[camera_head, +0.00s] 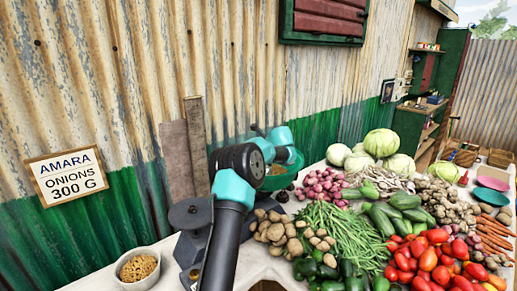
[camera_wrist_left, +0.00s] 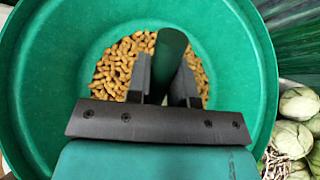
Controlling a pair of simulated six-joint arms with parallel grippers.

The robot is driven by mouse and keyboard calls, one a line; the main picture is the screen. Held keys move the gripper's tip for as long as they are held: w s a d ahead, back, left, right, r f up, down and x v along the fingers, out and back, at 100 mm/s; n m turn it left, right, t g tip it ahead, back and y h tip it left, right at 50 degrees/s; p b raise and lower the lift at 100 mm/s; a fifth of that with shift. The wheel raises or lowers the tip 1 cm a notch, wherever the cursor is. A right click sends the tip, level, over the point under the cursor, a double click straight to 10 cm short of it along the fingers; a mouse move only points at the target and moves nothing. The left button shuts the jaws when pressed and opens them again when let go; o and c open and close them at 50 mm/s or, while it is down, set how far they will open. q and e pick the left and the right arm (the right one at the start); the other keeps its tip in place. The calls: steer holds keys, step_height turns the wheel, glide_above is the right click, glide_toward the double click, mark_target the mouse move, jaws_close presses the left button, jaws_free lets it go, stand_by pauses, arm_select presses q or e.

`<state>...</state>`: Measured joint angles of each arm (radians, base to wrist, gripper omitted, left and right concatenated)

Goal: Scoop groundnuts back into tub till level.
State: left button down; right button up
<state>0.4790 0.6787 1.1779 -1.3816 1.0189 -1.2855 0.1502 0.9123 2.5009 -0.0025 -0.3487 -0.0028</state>
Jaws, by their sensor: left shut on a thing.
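The green tub (camera_wrist_left: 262,95) fills most of the left wrist view, with tan groundnuts (camera_wrist_left: 115,68) over its bottom. In the head view the tub (camera_head: 277,184) is partly hidden behind my arm. My left gripper (camera_wrist_left: 170,72) is over the tub, shut on a dark green rounded scoop (camera_wrist_left: 171,44). The jaws and the wrist hide the scoop's lower part, so I cannot tell whether it touches or holds nuts. A white bowl (camera_head: 122,274) with tan pieces like groundnuts (camera_head: 138,267) stands at the front left. My right gripper is not in view.
A dark grey scale-like plate (camera_head: 188,213) stands left of my arm. Potatoes (camera_head: 285,230), onions (camera_head: 322,186), green beans (camera_head: 345,232), tomatoes (camera_head: 430,258) and cabbages (camera_head: 382,143) crowd the right. A corrugated wall (camera_head: 110,90) closes the back.

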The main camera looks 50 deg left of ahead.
arm_select(q)
steer(key=shift+f, duration=0.85)
steer(key=shift+f, duration=0.1)
stand_by(0.3)
step_height(320, 180, up, 14)
stand_by(1.5)
